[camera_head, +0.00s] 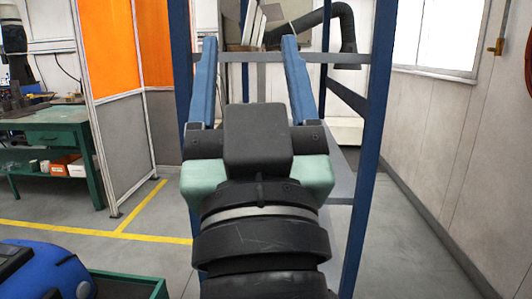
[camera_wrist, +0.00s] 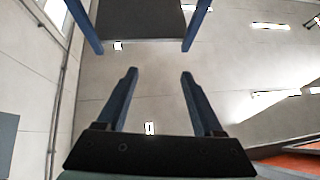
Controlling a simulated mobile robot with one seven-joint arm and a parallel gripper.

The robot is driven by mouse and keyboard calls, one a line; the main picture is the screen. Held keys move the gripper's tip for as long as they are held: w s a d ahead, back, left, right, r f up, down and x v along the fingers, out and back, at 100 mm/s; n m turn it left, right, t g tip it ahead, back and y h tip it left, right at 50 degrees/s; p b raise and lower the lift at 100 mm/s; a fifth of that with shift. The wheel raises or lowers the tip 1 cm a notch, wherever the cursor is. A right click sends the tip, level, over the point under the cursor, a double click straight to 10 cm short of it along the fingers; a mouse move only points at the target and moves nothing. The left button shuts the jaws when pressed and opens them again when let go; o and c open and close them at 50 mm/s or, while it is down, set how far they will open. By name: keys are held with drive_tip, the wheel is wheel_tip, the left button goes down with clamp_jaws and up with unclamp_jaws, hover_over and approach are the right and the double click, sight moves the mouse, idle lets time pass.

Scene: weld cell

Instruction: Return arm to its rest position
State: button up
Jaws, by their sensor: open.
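My gripper (camera_head: 250,40) is in the middle of the head view, with its two blue fingers spread wide apart and nothing between them. It points away from the head camera, in front of a blue-framed rack (camera_head: 378,120). In the wrist view my gripper (camera_wrist: 158,73) is also open and empty. Beyond its fingertips there are the pale ceiling, blue posts and a dark panel (camera_wrist: 140,18). My wrist and gripper body hide the middle of the rack.
A green workbench (camera_head: 50,130) stands at the left, beside an orange-and-grey screen (camera_head: 112,50). A blue machine (camera_head: 45,270) and a green bin (camera_head: 125,285) are at the lower left. A black hose (camera_head: 345,25) hangs behind the rack. Grey floor is clear at the right, along the wall.

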drive_tip(key=s+d+r+m+t+h, duration=0.1)
drive_tip(key=s+r+t+h, duration=0.15)
drive_tip(key=s+r, duration=0.3)
wheel_tip(320, 180, up, 25)
drive_tip(key=w+p, duration=0.1)
drive_tip(key=p, duration=2.5)
drive_tip(key=shift+f+p, duration=0.2)
drive_tip(key=shift+p, duration=0.15)
